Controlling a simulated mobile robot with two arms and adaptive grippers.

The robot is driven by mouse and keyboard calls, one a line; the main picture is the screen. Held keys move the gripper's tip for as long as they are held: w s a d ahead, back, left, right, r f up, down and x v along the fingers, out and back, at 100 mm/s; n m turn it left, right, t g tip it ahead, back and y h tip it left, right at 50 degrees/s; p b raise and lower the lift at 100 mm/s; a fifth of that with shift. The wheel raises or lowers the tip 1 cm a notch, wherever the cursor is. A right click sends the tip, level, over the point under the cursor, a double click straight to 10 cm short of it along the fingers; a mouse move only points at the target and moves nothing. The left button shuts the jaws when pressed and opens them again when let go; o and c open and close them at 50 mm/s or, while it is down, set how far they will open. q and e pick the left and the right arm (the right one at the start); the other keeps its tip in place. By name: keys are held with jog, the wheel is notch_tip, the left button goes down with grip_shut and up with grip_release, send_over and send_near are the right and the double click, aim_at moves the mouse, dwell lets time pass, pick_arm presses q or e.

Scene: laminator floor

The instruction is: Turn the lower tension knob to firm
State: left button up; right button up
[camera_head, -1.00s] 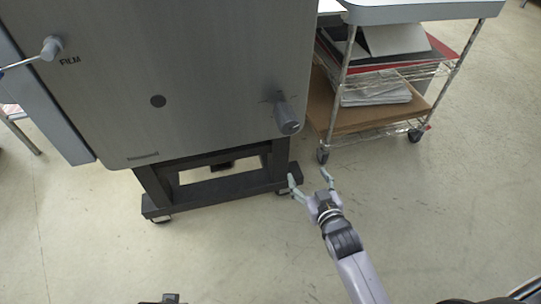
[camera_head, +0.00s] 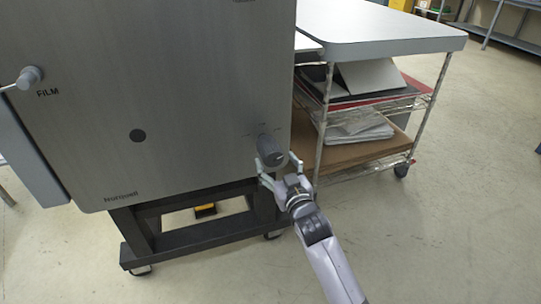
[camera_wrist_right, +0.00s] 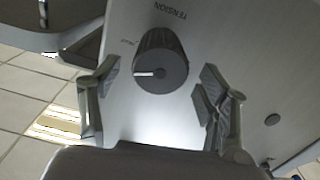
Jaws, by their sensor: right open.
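The lower tension knob (camera_head: 270,150) is a dark grey cylinder low on the right of the steel machine's front panel (camera_head: 195,100). In the right wrist view the knob (camera_wrist_right: 163,62) stands below the word TENSION, and a white mark on its face points to the picture's left. Small print beside it is too small to read. My right gripper (camera_head: 278,166) is open at the knob. In the wrist view its fingers (camera_wrist_right: 158,95) are apart, one on each side and short of the knob, with no clear contact. My left gripper is not in view.
A wire cart (camera_head: 385,38) with a pale top and loaded shelves stands close on the right. The machine's dark stand (camera_head: 205,236) is below the panel. A FILM knob (camera_head: 29,77) is at the upper left.

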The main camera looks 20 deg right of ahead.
aim_at(268, 148)
jog(key=w, duration=0.5)
jog(key=shift+w+a+b, duration=0.1)
jog(key=shift+w+b, duration=0.05)
jog(key=shift+b, duration=0.25)
jog(key=shift+c, duration=0.5)
jog(key=c, duration=1.1)
